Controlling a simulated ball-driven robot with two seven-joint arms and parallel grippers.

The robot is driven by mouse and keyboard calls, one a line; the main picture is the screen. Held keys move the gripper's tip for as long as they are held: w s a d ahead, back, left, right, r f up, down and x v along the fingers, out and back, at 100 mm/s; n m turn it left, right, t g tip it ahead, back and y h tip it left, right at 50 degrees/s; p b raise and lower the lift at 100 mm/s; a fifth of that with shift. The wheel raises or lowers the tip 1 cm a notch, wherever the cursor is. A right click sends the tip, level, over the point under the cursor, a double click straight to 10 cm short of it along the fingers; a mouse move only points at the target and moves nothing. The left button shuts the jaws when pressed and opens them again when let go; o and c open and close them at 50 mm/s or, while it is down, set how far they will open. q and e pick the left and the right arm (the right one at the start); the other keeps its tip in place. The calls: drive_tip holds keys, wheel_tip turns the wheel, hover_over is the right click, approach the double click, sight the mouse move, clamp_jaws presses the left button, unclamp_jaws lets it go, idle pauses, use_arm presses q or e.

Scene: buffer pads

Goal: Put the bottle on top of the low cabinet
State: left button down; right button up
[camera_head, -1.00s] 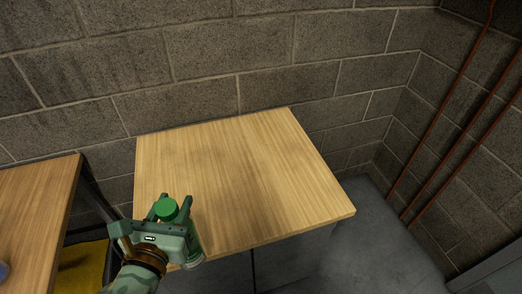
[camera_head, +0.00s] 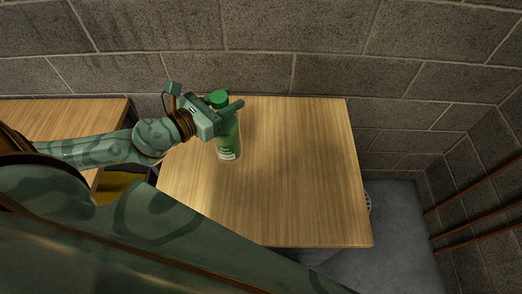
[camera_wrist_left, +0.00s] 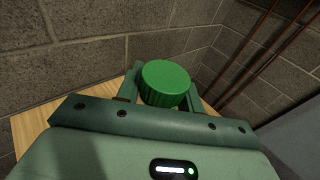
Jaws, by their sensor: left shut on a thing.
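The green bottle (camera_head: 228,141) with a green cap is upright at the left part of the low cabinet's wooden top (camera_head: 290,180). My left gripper (camera_head: 229,108) is shut on the bottle just below its cap. In the left wrist view the cap (camera_wrist_left: 165,83) stands between the two fingers, and the bottle's body is hidden. The bottle's base appears over the cabinet top; I cannot tell whether it touches. My right gripper is not in view.
A second wooden surface (camera_head: 60,118) stands at the left, with a gap and something yellow (camera_head: 118,186) below. A block wall (camera_head: 300,50) runs behind the cabinet. Pipes (camera_head: 480,195) run along the right wall. Most of the cabinet top is clear.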

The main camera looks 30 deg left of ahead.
use_arm(q)
drive_tip(key=shift+w+a+r, duration=0.15)
drive_tip(key=shift+r, duration=0.05)
drive_tip(key=shift+w+f, duration=0.1)
drive_tip(key=shift+w, duration=0.2)
drive_tip(key=w+d+f+b, duration=0.4)
drive_tip(key=w+d+f, duration=0.4)
drive_tip(key=f, duration=0.5)
drive_tip(key=w, duration=0.2)
drive_tip(key=shift+w, duration=0.4)
